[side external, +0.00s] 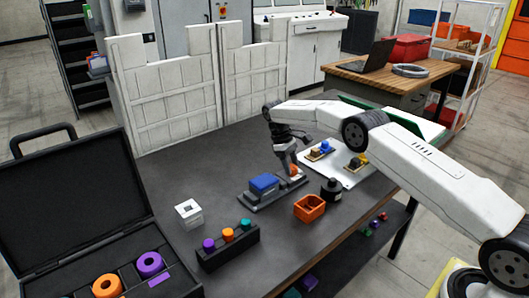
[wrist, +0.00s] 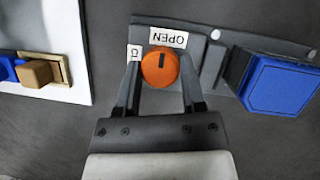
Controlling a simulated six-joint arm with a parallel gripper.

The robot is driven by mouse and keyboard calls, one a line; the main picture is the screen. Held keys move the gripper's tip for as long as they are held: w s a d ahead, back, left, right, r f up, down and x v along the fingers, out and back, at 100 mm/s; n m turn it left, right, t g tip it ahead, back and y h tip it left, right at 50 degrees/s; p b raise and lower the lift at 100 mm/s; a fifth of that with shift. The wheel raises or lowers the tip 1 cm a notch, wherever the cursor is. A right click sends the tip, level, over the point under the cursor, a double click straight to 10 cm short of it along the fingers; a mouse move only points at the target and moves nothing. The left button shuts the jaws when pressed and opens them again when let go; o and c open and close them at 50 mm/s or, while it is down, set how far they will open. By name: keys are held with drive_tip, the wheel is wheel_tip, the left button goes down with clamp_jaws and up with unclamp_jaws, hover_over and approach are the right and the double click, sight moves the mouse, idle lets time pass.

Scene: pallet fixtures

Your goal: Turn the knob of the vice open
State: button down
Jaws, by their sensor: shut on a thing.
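The vice (side external: 271,193) is a dark grey fixture on the table, with a blue block (side external: 264,184) at its jaws. The blue block also shows at the right of the wrist view (wrist: 282,84). A dark mark on the knob points toward that label. My gripper (wrist: 160,82) has its two dark fingers on either side of the knob, shut on it. In the side view my gripper (side external: 294,170) reaches down to the knob (side external: 296,170).
A white plate (side external: 345,176) with small fixtures lies right of the vice. A black round piece (side external: 331,190) and an orange open box (side external: 309,208) stand nearby. In front are a white block (side external: 188,214) and a dark rack (side external: 228,251) of coloured pegs. An open black case (side external: 75,215) stands at left.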

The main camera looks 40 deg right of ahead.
drive_tip(key=shift+c, duration=1)
unclamp_jaws()
drive_tip(key=shift+w+r, duration=0.1)
drive_tip(key=shift+r, duration=0.1)
drive_tip(key=shift+v, duration=1.15)
wheel_tip(320, 180, up, 7)
drive_tip(key=shift+w+a+r, duration=0.1)
drive_tip(key=shift+a+r, duration=0.15)
drive_tip(key=shift+r, duration=0.05)
